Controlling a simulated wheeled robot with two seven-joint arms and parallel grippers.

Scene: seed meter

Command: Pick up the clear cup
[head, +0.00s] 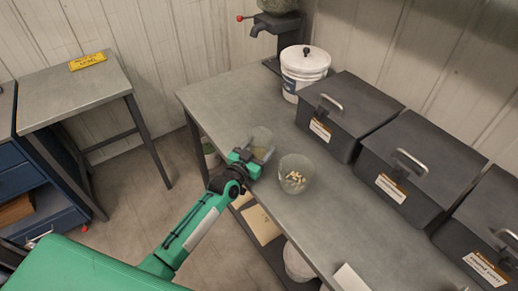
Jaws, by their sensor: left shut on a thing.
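My left gripper (262,154) is at the near edge of the grey workbench (235,97), shut on a small clear cup (262,136). The cup is see-through and looks upright, and the gripper hides part of its lower side. I cannot tell whether its base touches the bench. A wider clear container (296,164) with several pale pieces in it stands just to the right of the gripper. My right gripper is not in view.
Dark lidded bins (350,112) with handles and labels line the bench's back. A white lidded bucket (303,68) and a dark dispenser with a red knob (276,24) stand at the far end. A side table (75,95) holds a yellow sign (88,61).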

